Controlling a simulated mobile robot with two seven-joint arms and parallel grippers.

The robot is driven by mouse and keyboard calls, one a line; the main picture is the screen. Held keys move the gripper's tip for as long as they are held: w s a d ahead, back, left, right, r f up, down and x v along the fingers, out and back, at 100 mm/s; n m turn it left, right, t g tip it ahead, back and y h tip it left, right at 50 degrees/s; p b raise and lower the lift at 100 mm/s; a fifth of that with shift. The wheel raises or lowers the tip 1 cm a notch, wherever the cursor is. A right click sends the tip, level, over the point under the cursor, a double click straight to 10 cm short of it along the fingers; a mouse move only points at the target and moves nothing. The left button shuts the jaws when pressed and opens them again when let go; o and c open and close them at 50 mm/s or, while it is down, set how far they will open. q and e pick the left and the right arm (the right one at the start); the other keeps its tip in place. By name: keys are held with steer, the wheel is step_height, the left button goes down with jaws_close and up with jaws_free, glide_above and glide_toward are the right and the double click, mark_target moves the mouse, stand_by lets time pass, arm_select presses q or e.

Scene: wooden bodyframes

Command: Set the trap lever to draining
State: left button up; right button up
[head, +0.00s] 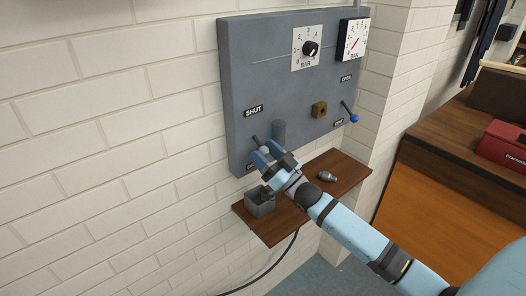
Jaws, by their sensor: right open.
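A grey panel (290,90) on the wall carries a lever (255,139) at its lower left, which I take to be the trap lever. It shows as a dark rod with a pale knob end, below a SHUT label (253,111). A second label (251,166) lower down is partly covered by my gripper, so I cannot read it. My right gripper (262,157) is open with its blue fingers at the lever's knob end. Whether they touch it is unclear. My left gripper is not in view.
A brown shelf (342,170) below the panel holds a grey square cup (260,205) and a small metal fitting (327,176). A grey cylinder (279,132) and brown block (319,109) sit on the panel. A blue-knobbed lever (353,117) is at right, below two gauges.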

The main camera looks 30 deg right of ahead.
steer(key=b+v, duration=0.1)
steer(key=v, duration=1.2)
steer(key=shift+b, duration=0.4)
steer(key=shift+f, duration=0.1)
